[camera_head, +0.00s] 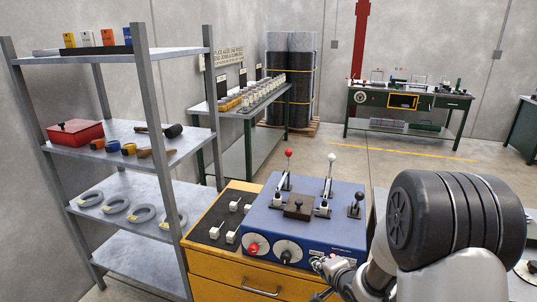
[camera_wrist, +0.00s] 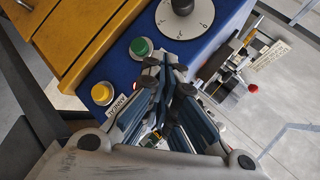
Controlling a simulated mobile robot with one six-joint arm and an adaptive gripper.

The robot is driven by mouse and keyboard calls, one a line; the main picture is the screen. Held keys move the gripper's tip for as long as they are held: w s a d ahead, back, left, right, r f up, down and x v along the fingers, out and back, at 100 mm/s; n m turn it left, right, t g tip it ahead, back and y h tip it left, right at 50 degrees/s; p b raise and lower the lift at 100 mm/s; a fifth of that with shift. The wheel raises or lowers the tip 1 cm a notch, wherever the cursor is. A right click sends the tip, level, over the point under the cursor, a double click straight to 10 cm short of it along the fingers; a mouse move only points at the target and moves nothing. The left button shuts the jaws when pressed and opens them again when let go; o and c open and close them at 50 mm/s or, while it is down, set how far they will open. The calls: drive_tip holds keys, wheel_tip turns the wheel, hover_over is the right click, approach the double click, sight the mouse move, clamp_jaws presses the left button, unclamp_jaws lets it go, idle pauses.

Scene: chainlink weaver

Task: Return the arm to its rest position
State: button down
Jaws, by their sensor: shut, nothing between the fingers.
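My gripper (camera_head: 323,267) is at the lower front of the blue control console (camera_head: 338,203), in front of its right portion in the head view. In the wrist view my gripper (camera_wrist: 163,75) has its fingers together with nothing seen between them. Its tips appear close to the console's front face, just beside a green button (camera_wrist: 140,47); whether they touch it I cannot tell. A yellow button (camera_wrist: 101,93) lies to the left and a round dial (camera_wrist: 185,18) above. My arm reaches in from the lower right of the head view.
The console stands on a yellow drawer cabinet (camera_head: 207,270) and carries upright levers, one with a red knob (camera_head: 288,152). A grey shelf rack (camera_head: 143,95) stands left. A green bench (camera_head: 232,120) and a workbench (camera_head: 440,100) stand behind. Open floor (camera_head: 390,160) lies between.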

drive_tip(key=s+d+r+n+g+h, duration=0.25)
drive_tip(key=s+r+n, duration=0.35)
drive_tip(key=s+r, duration=0.7)
drive_tip(key=s+a+r+n+g, duration=0.2)
drive_tip(key=s+r+n, duration=0.1)
drive_tip(key=s, duration=0.8)
drive_tip(key=s+a+r+n+g, duration=0.1)
drive_tip(key=s+a+r+n, duration=0.1)
drive_tip(key=s, duration=0.8)
drive_tip(key=shift+s+a+r+n+g, duration=0.35)
drive_tip(key=shift+r+n, duration=0.15)
drive_tip(key=shift+n, duration=0.4)
drive_tip(key=c, duration=2.3)
unclamp_jaws()
drive_tip(key=shift+y, duration=0.25)
